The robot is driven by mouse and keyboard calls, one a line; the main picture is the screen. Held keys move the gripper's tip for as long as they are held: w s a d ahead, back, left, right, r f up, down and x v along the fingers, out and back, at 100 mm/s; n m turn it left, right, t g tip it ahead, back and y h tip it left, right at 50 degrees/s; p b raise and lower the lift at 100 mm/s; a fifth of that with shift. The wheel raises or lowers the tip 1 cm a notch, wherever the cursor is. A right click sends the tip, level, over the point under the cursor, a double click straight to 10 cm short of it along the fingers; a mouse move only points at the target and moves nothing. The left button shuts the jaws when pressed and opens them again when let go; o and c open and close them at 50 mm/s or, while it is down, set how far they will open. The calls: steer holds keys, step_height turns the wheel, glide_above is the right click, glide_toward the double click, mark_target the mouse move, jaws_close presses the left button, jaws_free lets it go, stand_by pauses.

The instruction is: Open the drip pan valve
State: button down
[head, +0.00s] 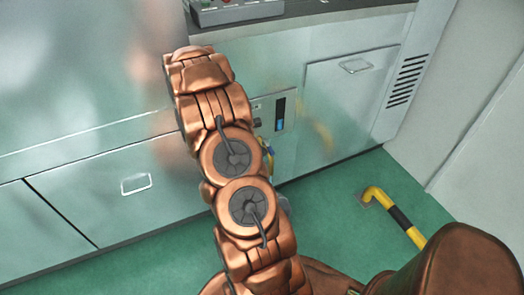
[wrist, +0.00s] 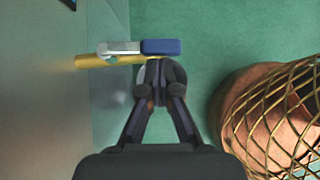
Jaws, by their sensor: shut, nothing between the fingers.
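The drip pan valve shows in the wrist view as a blue handle grip (wrist: 161,47) with a silver lever part (wrist: 119,48) at its left. It lies across a brass-coloured pipe (wrist: 95,62) that comes out from the cabinet wall at the left. My gripper (wrist: 157,76) is shut and empty, its tips just below the blue grip in the picture. I cannot tell whether they touch it.
A grey cabinet front (head: 300,150) with a display (head: 280,113) and handled doors stands behind my arm. A yellow and black guard rail (head: 400,216) rises from the green floor (head: 330,215) at the right. Copper-coloured bulk under gold mesh fills the wrist view's right side.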

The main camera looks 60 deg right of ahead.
steer(key=shift+w+a+p, duration=0.2)
steer(key=shift+w+p, duration=0.1)
steer(key=shift+w, duration=0.2)
steer(key=p+v, duration=0.5)
steer(key=v, duration=0.4)
steer(key=shift+w+a+r, duration=0.15)
steer(key=shift+w+r, duration=0.05)
steer(key=shift+r, duration=0.1)
steer(key=s+a+r+m+y+p, duration=0.1)
steer(key=a+r+m+p, duration=0.15)
steer(key=a+r, duration=0.65)
steer(key=s+a+r+m+t+y+p, duration=0.1)
steer(key=s+a+r+m+y, duration=0.1)
steer(key=s+a+r, duration=0.3)
steer(key=s+a+r+m+t+y+p, duration=0.1)
steer(key=s+a+r, duration=0.5)
steer(key=a, duration=0.7)
steer(key=s+a+r+m+t+y+p, duration=0.1)
steer(key=s+a+r+m, duration=0.4)
steer(key=a, duration=0.5)
step_height(320, 180, up, 3)
steer(key=shift+s+f+t+y+p, duration=0.15)
steer(key=shift+s+t+y+p, duration=0.25)
steer(key=shift+y, duration=0.7)
steer(key=shift+s, duration=0.1)
